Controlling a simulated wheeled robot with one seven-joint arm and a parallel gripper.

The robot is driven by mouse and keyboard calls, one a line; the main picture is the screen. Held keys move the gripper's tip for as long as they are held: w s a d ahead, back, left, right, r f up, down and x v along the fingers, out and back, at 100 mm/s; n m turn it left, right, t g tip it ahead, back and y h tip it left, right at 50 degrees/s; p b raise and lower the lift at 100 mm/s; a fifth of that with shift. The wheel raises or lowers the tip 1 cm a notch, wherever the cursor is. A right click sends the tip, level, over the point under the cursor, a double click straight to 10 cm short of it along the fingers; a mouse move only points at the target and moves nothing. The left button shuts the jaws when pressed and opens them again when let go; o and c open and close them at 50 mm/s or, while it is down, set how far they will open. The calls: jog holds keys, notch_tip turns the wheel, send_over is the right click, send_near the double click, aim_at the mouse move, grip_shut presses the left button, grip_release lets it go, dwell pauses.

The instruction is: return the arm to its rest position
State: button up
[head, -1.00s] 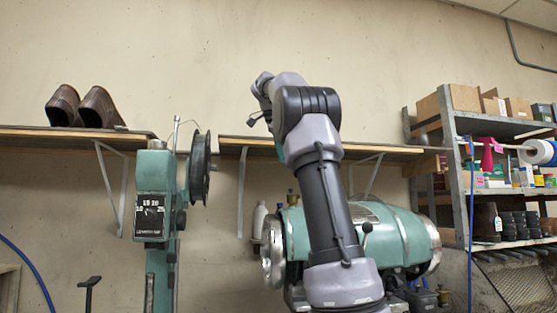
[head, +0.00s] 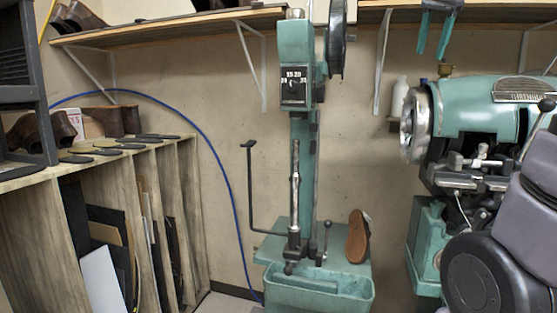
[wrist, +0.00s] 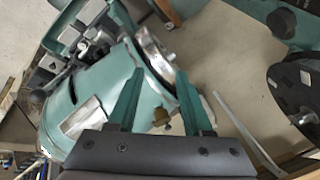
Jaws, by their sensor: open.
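My gripper (head: 432,50) hangs at the top of the head view with its two teal fingers pointing down, apart and empty. Part of my arm fills the lower right of the head view. The links between it and my gripper are out of frame.
A brown shoe (head: 358,237) stands on the stitcher's green base, behind its trough (head: 318,292). A wooden rack (head: 105,170) with soles on top is at the left. A wall shelf (head: 170,28) runs along the top. Open wall lies between rack and column.

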jog(key=s+a+f+n+t+y, duration=0.1)
jog(key=s+a+f+n, duration=0.2)
jog(key=s+a+f, duration=0.3)
jog(key=s+a+f+n+t+y, duration=0.1)
jog(key=s+a+f+n, duration=0.3)
jog(key=s+f, duration=0.5)
notch_tip(320, 180, down, 5)
jog(key=a, duration=0.2)
jog(key=shift+s+a+r+n+y, duration=0.2)
jog(key=shift+s+a+n+y, duration=0.1)
jog(key=shift+y, duration=0.1)
